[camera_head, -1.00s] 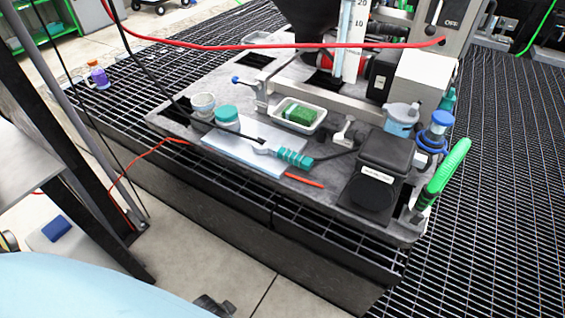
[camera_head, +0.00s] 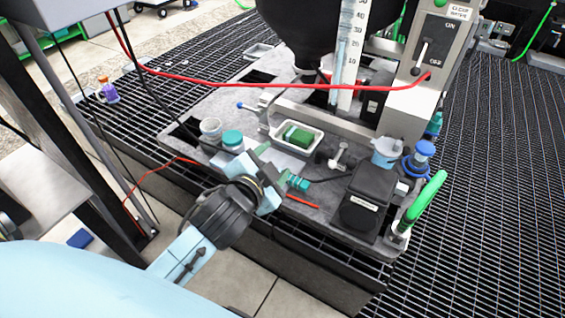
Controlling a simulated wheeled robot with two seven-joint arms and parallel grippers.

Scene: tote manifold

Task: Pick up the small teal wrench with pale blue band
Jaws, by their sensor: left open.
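The teal wrench with pale blue bands (camera_head: 298,183) lies on the grey top of the bench, left of the black box; its left part is hidden behind my left gripper. My left gripper (camera_head: 274,168) comes in from the lower left, with its fingers spread open over the pale blue sheet. Its lower right finger is right beside the visible teal handle in the picture. I cannot tell whether it touches the wrench or how high above it the gripper is. My right gripper is not in view.
A white tray with a green block (camera_head: 298,137) sits behind the wrench. A teal-lidded jar (camera_head: 232,140) stands to the left, a black box (camera_head: 371,190) to the right. A red pencil-like stick (camera_head: 303,201) lies in front. A red hose (camera_head: 270,85) crosses above.

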